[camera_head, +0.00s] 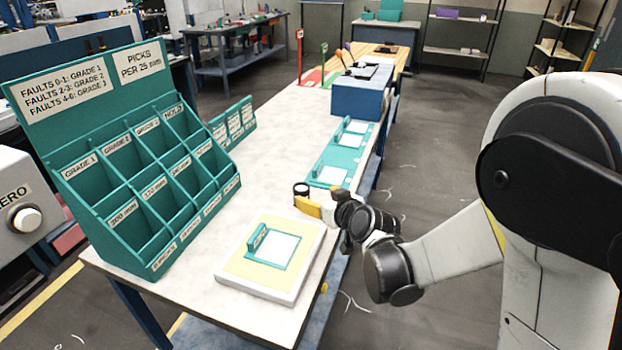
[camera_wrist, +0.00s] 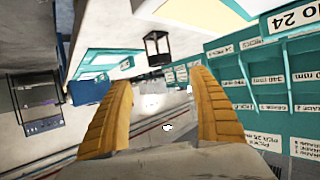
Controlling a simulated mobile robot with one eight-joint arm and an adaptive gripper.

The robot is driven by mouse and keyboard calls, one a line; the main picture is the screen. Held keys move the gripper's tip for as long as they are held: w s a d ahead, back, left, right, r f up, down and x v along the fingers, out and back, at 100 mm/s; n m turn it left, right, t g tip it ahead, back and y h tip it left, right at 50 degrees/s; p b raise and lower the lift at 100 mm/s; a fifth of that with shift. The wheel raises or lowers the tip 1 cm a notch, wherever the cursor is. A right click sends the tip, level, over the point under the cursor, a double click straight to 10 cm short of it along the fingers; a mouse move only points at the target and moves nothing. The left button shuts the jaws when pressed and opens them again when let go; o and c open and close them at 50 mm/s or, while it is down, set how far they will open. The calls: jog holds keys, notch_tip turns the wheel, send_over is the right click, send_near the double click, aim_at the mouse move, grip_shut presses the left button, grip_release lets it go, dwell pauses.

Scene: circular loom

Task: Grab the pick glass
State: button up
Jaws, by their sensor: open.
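The pick glass is a small dark, black-framed piece (camera_head: 301,189) on the pale table, just beyond my gripper in the head view. In the wrist view the pick glass (camera_wrist: 157,45) appears ahead of the fingertips, roughly between their lines and apart from both. My gripper (camera_head: 306,207) is low over the table near its right edge. In the wrist view my gripper (camera_wrist: 165,85) shows two yellow ribbed fingers spread wide, with nothing between them. In the head view its near parts hide some of the fingers.
A teal compartment rack (camera_head: 150,180) stands on the left of the table (camera_head: 215,245). A cream pad (camera_head: 262,300) with a teal-framed white card lies at the front. A teal board (camera_head: 345,150) and a blue box (camera_head: 362,98) are farther back. The table's middle is clear.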

aim_at(303, 188)
jog(key=shift+w+a+f, duration=0.15)
jog(key=shift+w+f, duration=0.25)
jog(key=shift+w, duration=0.2)
jog(key=b+x, duration=0.2)
jog(key=x, duration=0.3)
jog(key=shift+s, duration=0.1)
jog(key=b+x, duration=0.2)
jog(key=x, duration=0.2)
jog(key=shift+w+a, duration=0.25)
jog(key=shift+w, duration=0.05)
jog(key=shift+w+a, duration=0.1)
jog(key=shift+w, duration=0.2)
jog(key=shift+c, duration=0.6)
jog(key=c, duration=1.2)
